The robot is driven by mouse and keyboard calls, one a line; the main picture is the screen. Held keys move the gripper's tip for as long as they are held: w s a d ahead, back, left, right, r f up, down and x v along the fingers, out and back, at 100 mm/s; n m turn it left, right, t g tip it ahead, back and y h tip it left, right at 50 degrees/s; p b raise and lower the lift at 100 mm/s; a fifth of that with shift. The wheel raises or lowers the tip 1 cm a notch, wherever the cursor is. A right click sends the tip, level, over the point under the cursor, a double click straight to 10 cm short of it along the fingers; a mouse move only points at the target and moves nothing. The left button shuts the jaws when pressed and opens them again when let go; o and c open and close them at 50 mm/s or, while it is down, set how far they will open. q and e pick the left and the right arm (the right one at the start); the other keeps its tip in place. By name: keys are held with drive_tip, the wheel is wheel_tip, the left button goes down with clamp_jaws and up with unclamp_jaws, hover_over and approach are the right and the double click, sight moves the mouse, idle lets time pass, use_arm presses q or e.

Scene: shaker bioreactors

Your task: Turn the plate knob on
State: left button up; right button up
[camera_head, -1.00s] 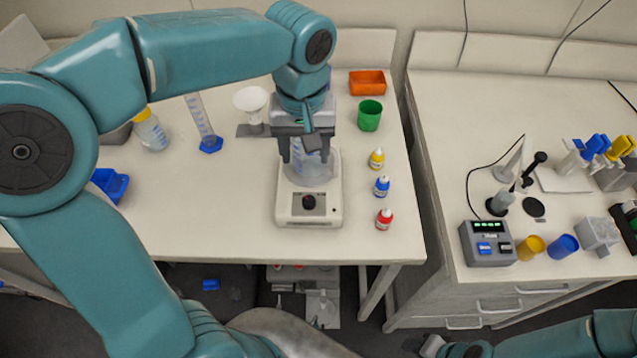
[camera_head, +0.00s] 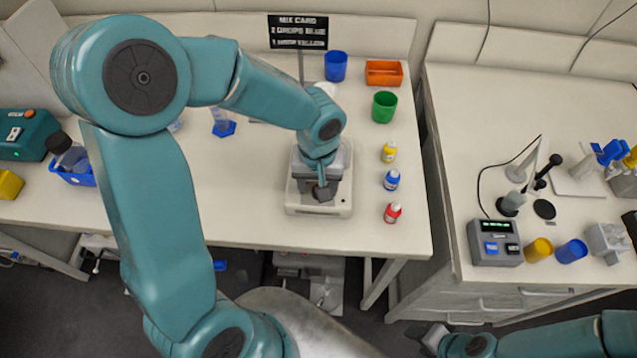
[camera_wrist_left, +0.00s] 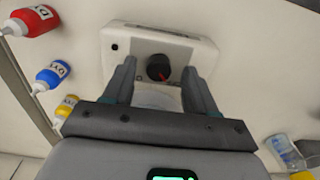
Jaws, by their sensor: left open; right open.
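The white plate device (camera_head: 330,208) stands on the left bench, with my left gripper (camera_head: 320,192) low over its front part. In the left wrist view its white housing (camera_wrist_left: 125,62) carries a round black knob (camera_wrist_left: 158,67) with a red pointer mark. My left gripper (camera_wrist_left: 159,75) is open, its two fingers on either side of the knob in that view; I cannot tell whether they touch it. The knob is hidden by the gripper in the head view. My right gripper (camera_head: 435,338) is open and empty at the lower right, away from the plate.
Yellow (camera_head: 389,151), blue (camera_head: 392,180) and red (camera_head: 393,213) dropper bottles stand right of the plate. A green cup (camera_head: 384,106), orange tray (camera_head: 384,73) and blue cup (camera_head: 335,66) are behind. A gap separates the right bench (camera_head: 460,130).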

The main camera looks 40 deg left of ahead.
use_arm(q)
drive_tip(key=shift+s+f, duration=0.1)
drive_tip(key=shift+f, duration=0.2)
drive_tip(key=shift+w+a+f, duration=0.1)
drive_tip(key=shift+w+f, duration=0.2)
drive_tip(key=shift+w, duration=0.05)
drive_tip(key=shift+s+r, duration=0.1)
drive_tip(key=shift+s, duration=0.1)
drive_tip(key=c, duration=1.1)
drive_tip(key=shift+o, duration=0.2)
